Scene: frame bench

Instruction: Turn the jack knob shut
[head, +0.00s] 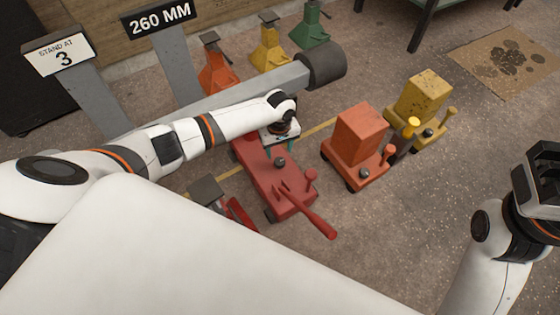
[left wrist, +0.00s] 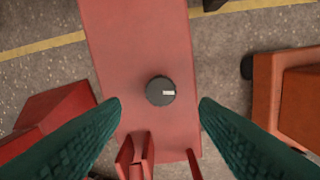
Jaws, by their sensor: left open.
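The red jack (head: 262,182) lies on the floor at the middle of the head view, its red handle (head: 318,222) pointing toward me. Its round dark knob (head: 279,162) sits on top of the body. In the left wrist view the knob (left wrist: 160,90) is near the centre, with a white mark pointing right. My left gripper (head: 281,139) is over the jack, just behind the knob in the head view. Its teal fingers (left wrist: 159,103) are open, one either side of the knob, not seen touching it. My right gripper (head: 538,172) is at the right edge, partly cut off.
An orange jack (head: 358,140) and a yellow jack (head: 421,100) with blocks stand to the right. A grey beam (head: 225,92) with a dark round end (head: 322,64) runs behind my left arm. A red stand (head: 213,192) is left of the jack. Several coloured stands line the back.

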